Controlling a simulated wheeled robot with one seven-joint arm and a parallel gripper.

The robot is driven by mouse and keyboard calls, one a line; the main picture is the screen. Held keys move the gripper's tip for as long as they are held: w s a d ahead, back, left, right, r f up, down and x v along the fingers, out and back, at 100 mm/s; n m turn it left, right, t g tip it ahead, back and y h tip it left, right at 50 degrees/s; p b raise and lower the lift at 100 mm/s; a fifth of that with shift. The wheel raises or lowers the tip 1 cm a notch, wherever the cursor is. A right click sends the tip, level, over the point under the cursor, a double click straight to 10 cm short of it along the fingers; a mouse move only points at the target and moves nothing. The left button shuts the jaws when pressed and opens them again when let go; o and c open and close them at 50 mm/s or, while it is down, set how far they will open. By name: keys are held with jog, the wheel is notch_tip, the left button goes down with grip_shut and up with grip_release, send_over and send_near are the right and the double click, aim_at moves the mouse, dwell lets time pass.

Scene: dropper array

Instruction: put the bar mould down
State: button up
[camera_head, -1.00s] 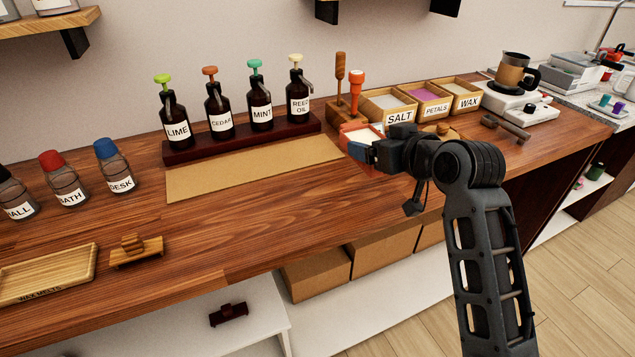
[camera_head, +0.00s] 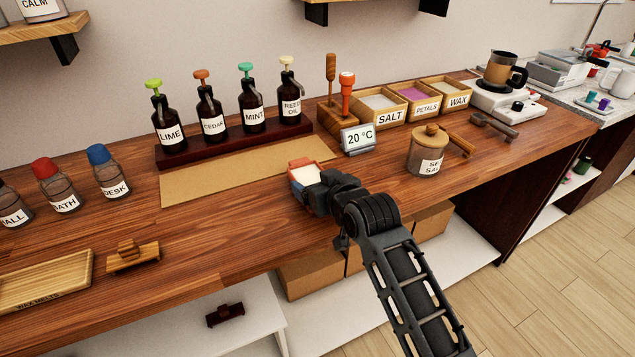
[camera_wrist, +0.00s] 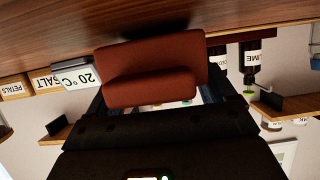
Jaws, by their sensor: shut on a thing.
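The bar mould (camera_head: 304,171) is a small reddish-orange block with a pale top in the head view. My gripper (camera_head: 314,185) is shut on it, just off the right end of the tan mat. In the wrist view the reddish-brown mould (camera_wrist: 152,70) fills the space between the jaws, close to the wooden counter surface. I cannot tell from these frames whether its underside touches the counter. Part of the mould is hidden by my gripper in the head view.
The tan mat (camera_head: 240,175) lies before the rack of dropper bottles (camera_head: 235,140). A 20 °C display (camera_head: 358,140) stands just behind and right of my gripper. A lidded jar (camera_head: 428,155) stands farther right.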

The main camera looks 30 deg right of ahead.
jog(key=shift+f, duration=0.15)
jog(key=shift+f, duration=0.15)
jog(key=o, duration=1.1)
jog(key=shift+s, duration=0.1)
jog(key=v, duration=1.2)
jog(key=shift+b, duration=0.45)
